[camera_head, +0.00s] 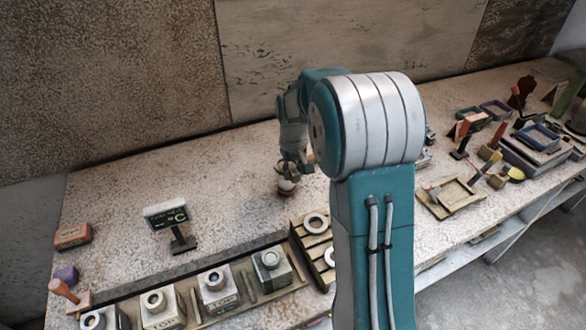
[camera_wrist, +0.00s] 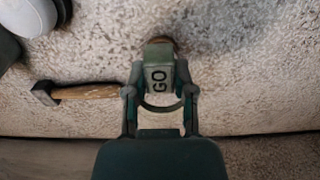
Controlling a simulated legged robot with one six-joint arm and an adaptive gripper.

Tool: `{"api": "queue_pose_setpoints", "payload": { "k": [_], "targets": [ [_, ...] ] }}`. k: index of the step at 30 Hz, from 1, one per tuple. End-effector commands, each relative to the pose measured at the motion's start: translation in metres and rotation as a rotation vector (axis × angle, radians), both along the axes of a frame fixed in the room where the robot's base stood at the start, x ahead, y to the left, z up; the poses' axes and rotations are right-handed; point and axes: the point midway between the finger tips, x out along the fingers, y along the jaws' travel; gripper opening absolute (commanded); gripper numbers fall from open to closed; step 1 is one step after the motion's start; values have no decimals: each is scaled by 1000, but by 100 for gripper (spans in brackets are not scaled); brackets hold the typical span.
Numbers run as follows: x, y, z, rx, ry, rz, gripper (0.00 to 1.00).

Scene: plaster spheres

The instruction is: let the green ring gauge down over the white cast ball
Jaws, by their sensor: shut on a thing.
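A dark curved edge of the ring shows below the block. In the head view my gripper (camera_head: 290,170) is low over the table, just above a small pale rounded thing (camera_head: 287,186) with a brown base, likely the white cast ball. Whether the ring is around the ball or only above it I cannot tell. In the wrist view the ball is not clearly seen.
A hammer (camera_wrist: 85,92) lies left of my gripper in the wrist view. In the head view a small sign (camera_head: 167,214) stands to the left, a row of blocks with rings (camera_head: 216,287) is in front, and a slatted wooden tray (camera_head: 299,236) is near.

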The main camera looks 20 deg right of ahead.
Motion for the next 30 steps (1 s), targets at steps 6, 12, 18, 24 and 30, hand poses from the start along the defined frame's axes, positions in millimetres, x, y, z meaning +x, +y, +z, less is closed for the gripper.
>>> {"api": "queue_pose_setpoints", "payload": {
  "k": [6,12,18,24,30],
  "targets": [
    [0,0,-8,0,1,0,0],
    [0,0,-15,0,1,0,0],
    [0,0,-21,0,1,0,0],
    [0,0,-27,0,1,0,0],
    [0,0,-27,0,0,0,0]
  ]
}}
